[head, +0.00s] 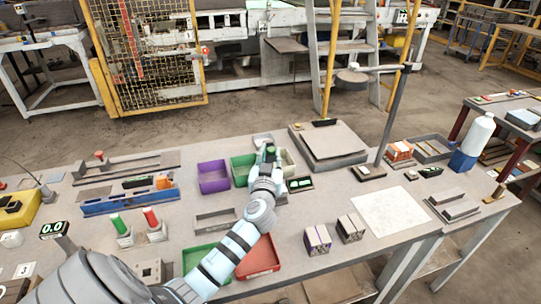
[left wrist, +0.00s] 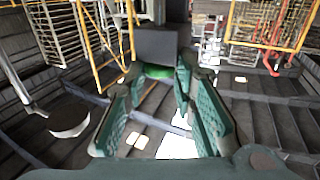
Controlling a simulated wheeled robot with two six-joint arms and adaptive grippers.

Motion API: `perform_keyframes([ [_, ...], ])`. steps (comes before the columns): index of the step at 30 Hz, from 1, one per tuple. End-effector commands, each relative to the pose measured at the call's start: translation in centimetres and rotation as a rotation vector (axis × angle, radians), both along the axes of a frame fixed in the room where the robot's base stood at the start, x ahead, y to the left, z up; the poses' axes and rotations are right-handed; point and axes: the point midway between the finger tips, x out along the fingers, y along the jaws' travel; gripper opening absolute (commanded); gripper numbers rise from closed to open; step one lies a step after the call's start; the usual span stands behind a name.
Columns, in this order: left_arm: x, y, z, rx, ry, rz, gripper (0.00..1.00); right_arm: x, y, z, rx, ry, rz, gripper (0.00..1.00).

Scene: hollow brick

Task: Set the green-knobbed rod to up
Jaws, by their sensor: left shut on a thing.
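My left gripper (head: 268,150) reaches out over the far middle of the table, beside the green tray. In the left wrist view its two green-grey fingers (left wrist: 165,85) are shut on a green piece, which I take to be the green knob (left wrist: 158,72). A grey block (left wrist: 158,45) is right behind the knob. The knob's rod is mostly hidden by the fingers and the block, so I cannot tell its exact tilt. My right gripper is not in view.
A purple tray (head: 213,177) and a green tray (head: 242,168) lie left of my gripper. A red tray (head: 260,258) is nearer. Green (head: 117,223) and red (head: 151,217) handles stand in grey holders at left. A grey raised plate (head: 328,144) is at right.

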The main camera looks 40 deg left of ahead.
Motion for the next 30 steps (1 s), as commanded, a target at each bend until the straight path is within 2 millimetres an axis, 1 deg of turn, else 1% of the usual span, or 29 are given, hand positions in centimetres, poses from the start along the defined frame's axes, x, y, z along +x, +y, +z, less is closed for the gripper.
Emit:
perform_keyframes([
  [2, 0.0, 0.0, 0.0, -0.001, 0.000, -0.001, 0.00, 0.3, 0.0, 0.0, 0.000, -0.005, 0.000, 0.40],
  [5, 0.0, 0.0, 1.0, -0.002, -0.001, -0.001, 0.00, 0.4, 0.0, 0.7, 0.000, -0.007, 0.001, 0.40],
  [9, 0.0, 0.0, 4.2, -0.001, -0.003, -0.001, 0.00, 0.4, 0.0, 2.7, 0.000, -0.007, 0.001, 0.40],
  [13, 0.0, 0.0, 6.3, -0.001, -0.003, -0.001, 0.00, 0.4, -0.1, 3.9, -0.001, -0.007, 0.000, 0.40],
  [16, 0.0, 0.0, 6.8, 0.001, -0.002, -0.001, 0.00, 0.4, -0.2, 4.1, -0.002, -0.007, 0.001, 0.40],
  [23, 0.0, 0.0, 6.5, 0.001, -0.001, -0.001, 0.00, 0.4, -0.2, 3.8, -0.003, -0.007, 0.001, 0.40],
  [24, 0.0, 0.0, 6.5, 0.001, -0.001, -0.001, 0.27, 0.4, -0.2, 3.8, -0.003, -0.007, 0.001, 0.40],
  [26, 0.0, 0.0, 6.5, 0.001, -0.001, -0.001, 0.37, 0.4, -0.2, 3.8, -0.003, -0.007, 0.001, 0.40],
  [27, 0.0, 0.0, 6.4, 0.001, -0.001, -0.001, 0.43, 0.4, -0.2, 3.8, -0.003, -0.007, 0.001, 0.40],
  [30, 0.0, 0.0, 6.4, 0.000, 0.000, 0.000, 0.44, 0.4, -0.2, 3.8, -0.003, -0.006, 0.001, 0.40],
])
